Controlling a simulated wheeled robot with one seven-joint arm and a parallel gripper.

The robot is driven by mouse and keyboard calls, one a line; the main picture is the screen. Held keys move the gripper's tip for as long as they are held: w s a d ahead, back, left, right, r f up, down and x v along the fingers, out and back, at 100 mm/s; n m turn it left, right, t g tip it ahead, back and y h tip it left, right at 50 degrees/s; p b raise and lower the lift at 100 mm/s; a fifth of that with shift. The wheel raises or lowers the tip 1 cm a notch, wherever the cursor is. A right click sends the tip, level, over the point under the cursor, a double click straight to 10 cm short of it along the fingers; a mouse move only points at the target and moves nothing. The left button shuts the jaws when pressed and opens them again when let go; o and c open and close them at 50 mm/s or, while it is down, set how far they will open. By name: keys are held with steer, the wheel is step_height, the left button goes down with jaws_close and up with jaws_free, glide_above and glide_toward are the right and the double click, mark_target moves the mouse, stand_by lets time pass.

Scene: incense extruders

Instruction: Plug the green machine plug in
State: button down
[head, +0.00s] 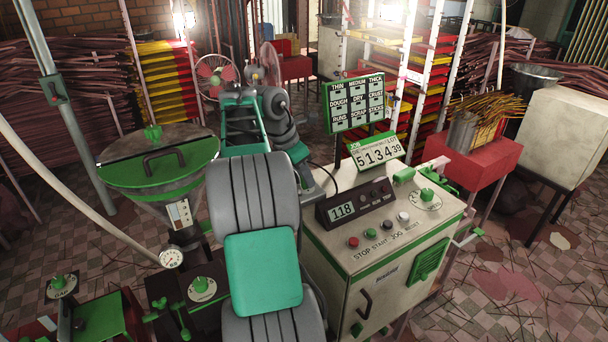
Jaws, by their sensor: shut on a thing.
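My arm fills the middle of the head view, and its wrist reaches down beside the cream and green control machine (335,262). Only part of my gripper (311,186) shows, at the machine's back left corner. It is shut, but its fingertips are mostly hidden by my arm. A thin dark cord (338,178) curves from behind the machine's display to my gripper. The plug at the cord's end is hidden, and I cannot make out its colour. No socket is clearly visible.
A green-lidded hopper (158,160) with a gauge (171,258) stands on the left. The number display (377,152) and a green sign board (356,101) rise behind the machine. A red stand (464,155) is to the right. Tiled floor (510,265) with scattered sticks lies at right.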

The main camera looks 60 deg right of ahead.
steer(key=shift+f, duration=0.45)
steer(key=c, duration=0.9)
jaws_free()
steer(key=shift+c, duration=0.2)
steer(key=p+v, duration=0.4)
steer(key=v, duration=0.3)
steer(key=shift+a+r, duration=0.15)
steer(key=shift+r, duration=0.15)
